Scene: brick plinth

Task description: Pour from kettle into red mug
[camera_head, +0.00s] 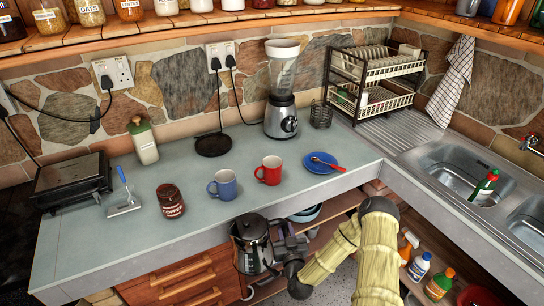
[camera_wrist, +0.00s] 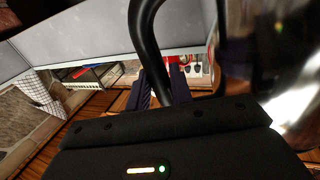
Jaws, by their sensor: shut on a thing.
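The kettle (camera_head: 252,246), dark metal with a black handle, hangs roughly upright in front of the counter's front edge. My gripper (camera_head: 281,245) is shut on the kettle's handle, at its right side. In the wrist view, the black handle (camera_wrist: 147,35) runs between the fingers (camera_wrist: 162,88), and the shiny kettle body (camera_wrist: 292,75) fills the right side. The red mug (camera_head: 269,170) stands upright on the counter, behind and above the kettle in the head view. The mug's inside is too small to read.
A blue mug (camera_head: 222,185) stands just left of the red mug. A brown jar (camera_head: 170,201) is farther left. A blue plate (camera_head: 323,162) with a red utensil lies to the right, and a blender (camera_head: 282,95) stands behind. The counter (camera_head: 115,235) is bare along its front.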

